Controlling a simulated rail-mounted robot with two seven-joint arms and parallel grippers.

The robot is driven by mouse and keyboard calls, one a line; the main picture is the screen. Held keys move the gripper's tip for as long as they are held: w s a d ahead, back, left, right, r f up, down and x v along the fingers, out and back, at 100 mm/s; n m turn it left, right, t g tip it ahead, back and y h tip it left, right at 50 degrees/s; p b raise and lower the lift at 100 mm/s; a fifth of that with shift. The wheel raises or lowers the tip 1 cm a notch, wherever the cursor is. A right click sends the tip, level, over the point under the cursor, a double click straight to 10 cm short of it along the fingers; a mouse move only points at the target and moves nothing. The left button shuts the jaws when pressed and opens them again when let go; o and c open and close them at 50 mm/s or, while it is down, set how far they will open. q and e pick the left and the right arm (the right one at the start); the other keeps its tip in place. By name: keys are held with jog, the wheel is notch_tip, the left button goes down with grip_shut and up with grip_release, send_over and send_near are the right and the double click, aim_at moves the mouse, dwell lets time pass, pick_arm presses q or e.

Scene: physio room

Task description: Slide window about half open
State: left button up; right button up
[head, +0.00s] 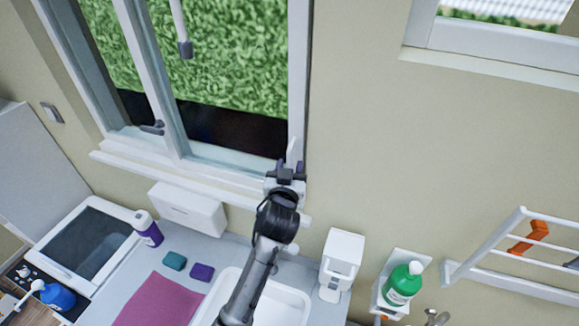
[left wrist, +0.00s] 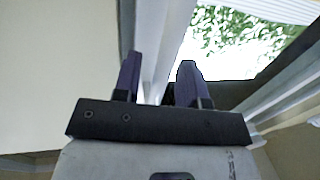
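The window (head: 297,70) has a white frame and fills the upper left of the head view. A white upright (head: 150,75) divides it, with a small grey handle (head: 154,127) low on it. Hedge shows on both sides of the upright. My left gripper (head: 288,168) is at the window's lower right corner, beside the right upright. In the left wrist view its two dark fingers (left wrist: 160,80) are apart, with a white upright strip (left wrist: 165,45) showing between or behind them. I cannot tell whether they touch it. My right gripper is out of view.
Below the sill (head: 190,177) are a white box (head: 188,208), a purple-labelled bottle (head: 148,229), a sink (head: 290,305), a white dispenser (head: 341,262) and a green bottle (head: 403,284). A white rack (head: 510,250) is on the right wall.

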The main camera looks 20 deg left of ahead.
pick_arm(q)
grip_shut()
dwell(0.4)
